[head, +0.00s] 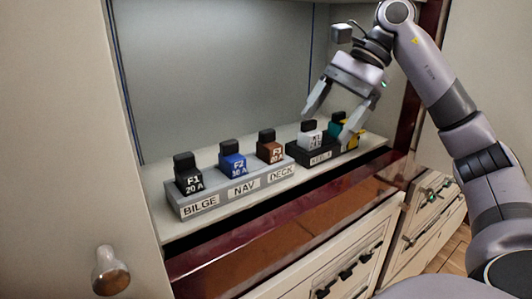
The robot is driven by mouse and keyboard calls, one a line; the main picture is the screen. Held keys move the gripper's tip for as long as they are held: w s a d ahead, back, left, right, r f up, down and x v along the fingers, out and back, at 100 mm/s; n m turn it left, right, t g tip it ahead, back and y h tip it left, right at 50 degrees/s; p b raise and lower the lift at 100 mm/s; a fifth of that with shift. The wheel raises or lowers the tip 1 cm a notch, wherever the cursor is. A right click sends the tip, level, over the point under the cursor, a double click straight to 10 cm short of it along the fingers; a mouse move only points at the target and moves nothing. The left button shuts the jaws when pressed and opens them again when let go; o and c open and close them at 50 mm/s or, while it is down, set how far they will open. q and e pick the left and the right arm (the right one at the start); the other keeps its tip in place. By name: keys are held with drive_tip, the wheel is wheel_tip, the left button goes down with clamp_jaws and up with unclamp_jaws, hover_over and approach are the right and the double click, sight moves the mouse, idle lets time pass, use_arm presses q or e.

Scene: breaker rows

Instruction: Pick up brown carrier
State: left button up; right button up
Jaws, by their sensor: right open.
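The brown carrier (269,147), with a black top, stands upright in the DECK place at the right end of the grey row (242,188). Its label is small but seems to read 20 A. My right gripper (327,128) is open and points down, to the right of the brown carrier and apart from it. My left gripper is out of view.
A black carrier (188,176) and a blue carrier (232,162) stand at BILGE and NAV. The shelf (220,222) has a dark red front edge (230,258).

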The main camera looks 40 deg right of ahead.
sight(269, 144)
drive_tip(key=w+a, duration=0.1)
drive_tip(key=a, duration=0.1)
drive_tip(key=w+a+p, duration=0.1)
drive_tip(key=a, duration=0.2)
drive_tip(key=w+a, duration=0.2)
drive_tip(key=shift+a+r, duration=0.1)
drive_tip(key=shift+a, duration=0.1)
drive_tip(key=shift+x, duration=1.65)
drive_tip(key=shift+w, duration=0.1)
drive_tip(key=c, duration=1.2)
